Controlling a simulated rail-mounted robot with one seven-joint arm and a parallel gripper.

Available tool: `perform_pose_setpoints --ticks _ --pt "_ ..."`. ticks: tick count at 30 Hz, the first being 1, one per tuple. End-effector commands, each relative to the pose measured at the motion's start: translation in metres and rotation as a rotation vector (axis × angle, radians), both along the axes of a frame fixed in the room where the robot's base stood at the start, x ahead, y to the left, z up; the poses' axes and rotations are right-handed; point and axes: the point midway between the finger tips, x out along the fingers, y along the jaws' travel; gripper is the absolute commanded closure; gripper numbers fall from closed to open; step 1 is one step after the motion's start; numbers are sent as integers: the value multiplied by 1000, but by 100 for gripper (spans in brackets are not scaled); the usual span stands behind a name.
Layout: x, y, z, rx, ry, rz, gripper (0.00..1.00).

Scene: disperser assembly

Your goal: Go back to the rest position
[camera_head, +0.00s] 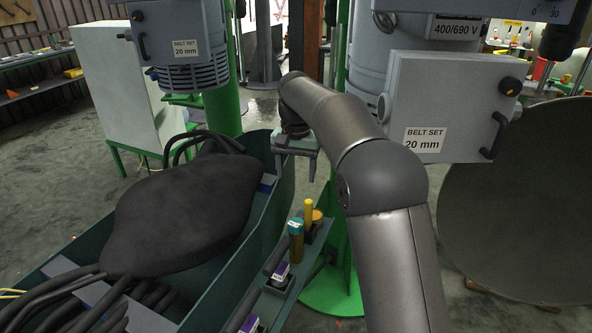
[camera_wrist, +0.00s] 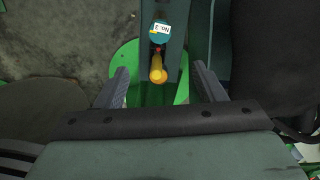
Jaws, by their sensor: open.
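My gripper (camera_head: 297,168) hangs from the end of my arm near the middle of the head view, with its fingers pointing down. In the wrist view its two fingers (camera_wrist: 162,78) stand well apart with nothing held between them. A yellow-orange capped piece (camera_wrist: 157,70) shows beyond the gap, below the fingers. A teal cap (camera_wrist: 160,30) with a white label lies farther up. In the head view the yellow rod (camera_head: 308,212) and the teal-topped piece (camera_head: 296,228) stand upright on a narrow ledge, apart from my gripper.
A teal trough (camera_head: 277,195) with a large dark sack (camera_head: 185,213) and black hoses fills the left. Grey machines with "BELT SET 20 mm" boxes (camera_head: 440,105) stand behind, near my arm. A green column base (camera_head: 335,290) is below. A big round dark vessel (camera_head: 520,200) is right.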

Motion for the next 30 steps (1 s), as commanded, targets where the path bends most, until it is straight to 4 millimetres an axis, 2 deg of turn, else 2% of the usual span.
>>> perform_pose_setpoints --ticks 5,8,11,14,17,21,24,27,30 --pt "-2 -3 1 0 -1 1 37" --pt "-18 -19 7 1 -3 11 37" --pt "-50 -47 13 3 -8 34 37" --pt "-98 -80 12 4 -14 66 37" --pt "-155 -111 3 6 -20 102 37" --pt "-241 -146 -23 6 -30 148 37" --pt "-295 -161 -47 5 -34 178 37" --pt "-334 -170 -67 5 -37 199 37" --pt "-356 -174 -80 4 -38 211 37"
